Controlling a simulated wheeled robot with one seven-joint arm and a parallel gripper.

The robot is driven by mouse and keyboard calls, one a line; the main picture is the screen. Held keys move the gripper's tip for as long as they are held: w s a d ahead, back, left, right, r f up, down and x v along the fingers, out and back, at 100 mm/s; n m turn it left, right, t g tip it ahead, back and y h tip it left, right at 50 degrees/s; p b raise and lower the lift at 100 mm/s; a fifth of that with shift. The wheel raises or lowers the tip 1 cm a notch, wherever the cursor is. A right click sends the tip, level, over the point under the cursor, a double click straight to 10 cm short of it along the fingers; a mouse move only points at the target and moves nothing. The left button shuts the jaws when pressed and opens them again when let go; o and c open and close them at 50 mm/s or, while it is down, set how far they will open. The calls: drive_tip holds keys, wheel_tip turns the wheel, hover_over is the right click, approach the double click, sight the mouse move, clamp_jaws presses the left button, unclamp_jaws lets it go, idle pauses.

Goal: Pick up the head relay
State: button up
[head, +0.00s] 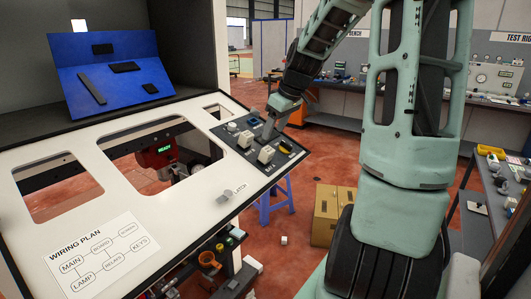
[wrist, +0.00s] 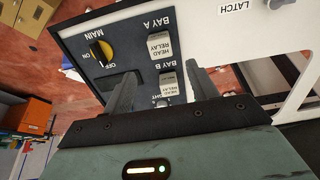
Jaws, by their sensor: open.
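The head view shows two pale blocks, one (head: 245,140) and another (head: 266,154). My gripper (head: 267,134) is over the panel, pointing down. In the wrist view its fingers (wrist: 161,76) are apart, with the BAY B block showing between them. Nothing is visibly held.
A yellow MAIN switch (wrist: 101,52) sits on the panel; it also shows in the head view (head: 286,146). A LATCH knob (head: 225,197) is on the white board (head: 190,215), which has large cutouts. A blue sloped tray (head: 110,72) stands behind.

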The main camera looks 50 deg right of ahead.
sight(267, 148)
drive_tip(key=x, duration=0.4)
drive_tip(key=shift+s+p+x, duration=0.15)
drive_tip(key=shift+p+x, duration=0.4)
drive_tip(key=shift+x, duration=0.7)
drive_tip(key=shift+s+p+x, duration=0.15)
drive_tip(key=shift+p+x, duration=0.4)
drive_tip(key=shift+x, duration=0.75)
drive_tip(key=c, duration=1.2)
